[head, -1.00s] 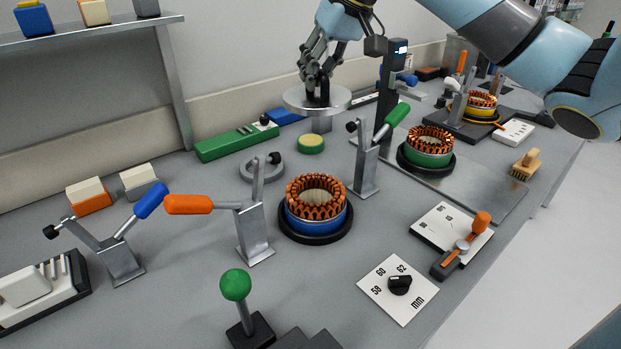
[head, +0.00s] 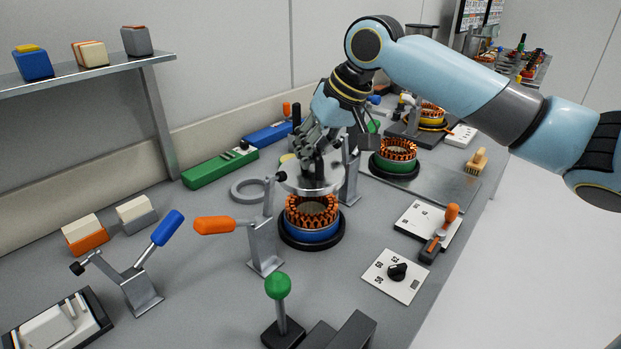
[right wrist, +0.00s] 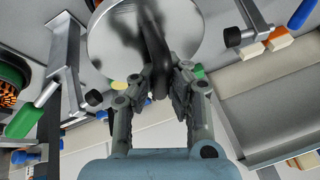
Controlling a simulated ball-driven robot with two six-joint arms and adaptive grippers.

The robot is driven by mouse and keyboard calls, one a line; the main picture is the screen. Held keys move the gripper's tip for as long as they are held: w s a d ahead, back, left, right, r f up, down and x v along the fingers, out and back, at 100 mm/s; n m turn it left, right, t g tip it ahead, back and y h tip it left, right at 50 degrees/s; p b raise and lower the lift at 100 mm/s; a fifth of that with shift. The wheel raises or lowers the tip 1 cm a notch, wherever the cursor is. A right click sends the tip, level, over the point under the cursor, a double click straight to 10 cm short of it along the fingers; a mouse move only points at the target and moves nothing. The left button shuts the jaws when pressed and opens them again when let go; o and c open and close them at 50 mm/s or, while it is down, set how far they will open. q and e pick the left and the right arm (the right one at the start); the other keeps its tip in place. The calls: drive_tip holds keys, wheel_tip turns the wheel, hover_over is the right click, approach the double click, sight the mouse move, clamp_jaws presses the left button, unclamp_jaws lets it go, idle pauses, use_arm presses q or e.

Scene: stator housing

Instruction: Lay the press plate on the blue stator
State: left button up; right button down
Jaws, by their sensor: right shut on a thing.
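The blue stator (head: 312,232) stands in a black round base, its copper windings facing up. My right gripper (head: 318,165) is shut on the knob of the press plate (head: 302,185), a round silver metal disc. The plate hangs about level above the blue stator, toward its back edge in the head view, and hides part of the rear windings. A gap shows between plate and stator. In the right wrist view the fingers (right wrist: 158,85) close around the dark knob, and the plate (right wrist: 110,40) lies beyond them. My left gripper is not in view.
A toggle clamp with an orange handle (head: 214,225) stands left of the blue stator. A clamp post (head: 352,180) stands close behind the plate. A grey ring (head: 250,190) and a green stator (head: 396,165) are nearby. A green-ball lever (head: 278,286) is in front.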

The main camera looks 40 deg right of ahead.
sight(311, 176)
drive_tip(key=shift+f, duration=0.6)
wheel_tip(311, 176, down, 4)
drive_tip(key=shift+r, duration=0.25)
drive_tip(key=shift+f, duration=0.35)
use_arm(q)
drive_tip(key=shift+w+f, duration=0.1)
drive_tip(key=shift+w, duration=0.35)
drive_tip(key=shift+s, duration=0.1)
use_arm(e)
drive_tip(key=shift+f, duration=0.2)
drive_tip(key=shift+f, duration=0.35)
drive_tip(key=c, duration=1.4)
unclamp_jaws()
drive_tip(key=shift+c, duration=0.2)
